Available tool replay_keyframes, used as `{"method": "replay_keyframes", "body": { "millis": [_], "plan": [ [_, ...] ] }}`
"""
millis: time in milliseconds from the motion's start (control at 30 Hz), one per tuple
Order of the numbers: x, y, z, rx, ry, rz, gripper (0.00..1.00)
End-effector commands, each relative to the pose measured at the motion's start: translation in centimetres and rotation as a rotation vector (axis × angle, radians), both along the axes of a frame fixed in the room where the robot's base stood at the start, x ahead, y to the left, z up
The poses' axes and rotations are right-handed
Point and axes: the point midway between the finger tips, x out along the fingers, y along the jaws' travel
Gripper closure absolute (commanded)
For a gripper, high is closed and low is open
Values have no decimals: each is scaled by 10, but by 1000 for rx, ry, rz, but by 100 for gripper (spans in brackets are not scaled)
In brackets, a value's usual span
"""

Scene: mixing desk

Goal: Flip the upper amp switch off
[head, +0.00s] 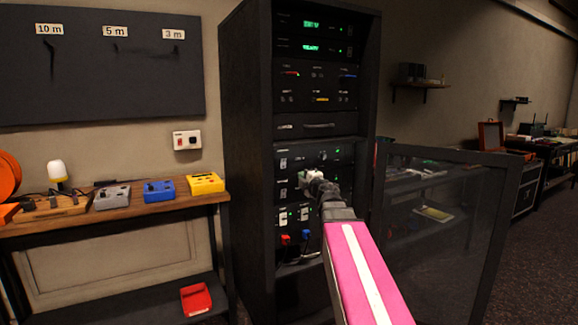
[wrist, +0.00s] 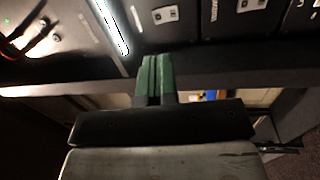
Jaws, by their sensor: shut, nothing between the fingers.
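The black rack (head: 246,150) stands in the middle of the head view. The upper amp (head: 322,157) is a dark panel with green lights and a small pale switch (head: 283,163) at its left; whether it is on or off is too small to tell. My gripper (head: 307,177) is in front of the rack, just below the upper amp, and partly hides the panel there. In the wrist view my gripper's green fingers (wrist: 153,68) are together and empty, close to a dark panel edge. A pale switch plate (wrist: 165,14) shows beyond them.
A glass door (head: 440,225) stands open at the rack's right. Red and blue plugs (head: 306,235) sit low in the rack. A wooden bench (head: 120,210) with coloured boxes is at left. Cables (wrist: 38,38) show at the wrist view's upper left.

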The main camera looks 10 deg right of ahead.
Motion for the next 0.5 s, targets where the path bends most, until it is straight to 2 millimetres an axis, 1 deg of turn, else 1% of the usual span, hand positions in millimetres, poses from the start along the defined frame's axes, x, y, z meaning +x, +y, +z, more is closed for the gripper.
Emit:
{"method": "replay_keyframes", "body": {
  "millis": [100,500],
  "plan": [
    [-1,4,6,-42,-8,34,100],
    [-1,5,7,-52,-9,43,100]
  ]
}}
